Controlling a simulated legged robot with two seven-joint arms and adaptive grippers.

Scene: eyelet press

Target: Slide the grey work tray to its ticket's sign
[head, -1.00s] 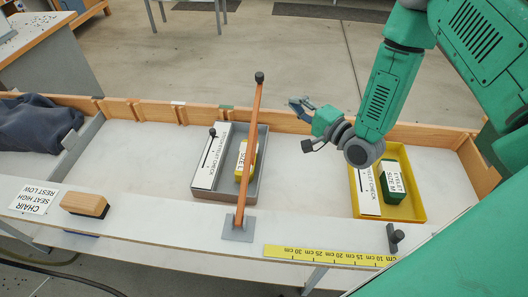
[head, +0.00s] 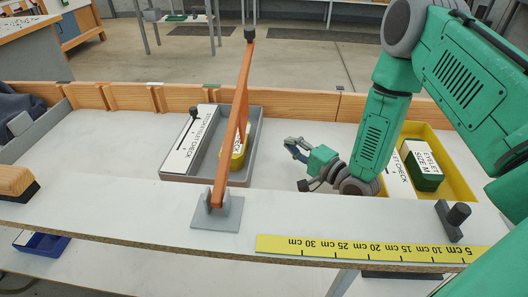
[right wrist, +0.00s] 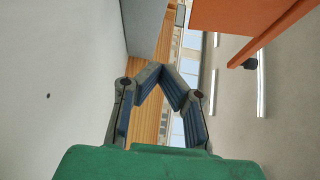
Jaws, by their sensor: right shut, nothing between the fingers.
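The grey work tray (head: 190,179) lies on the white bench, left of centre in the head view. It holds a white card (head: 190,139) whose lettering includes "CHECK", and a yellow block (head: 227,160) partly hidden by an orange upright bar (head: 236,120). A black knob (head: 193,111) stands at the card's far end. My right gripper (head: 291,148) is right of the tray, apart from it, shut and empty. In the right wrist view its fingertips (right wrist: 166,74) meet, with a grey wall (right wrist: 147,25) beyond. My left gripper is out of view.
A yellow tray (head: 462,183) with a green box (head: 424,174) stands at the right, partly behind my arm. A wooden rail (head: 290,103) closes the bench's back. A brush (head: 15,182) and a yellow ruler (head: 365,250) lie in front. Bench left of the tray is clear.

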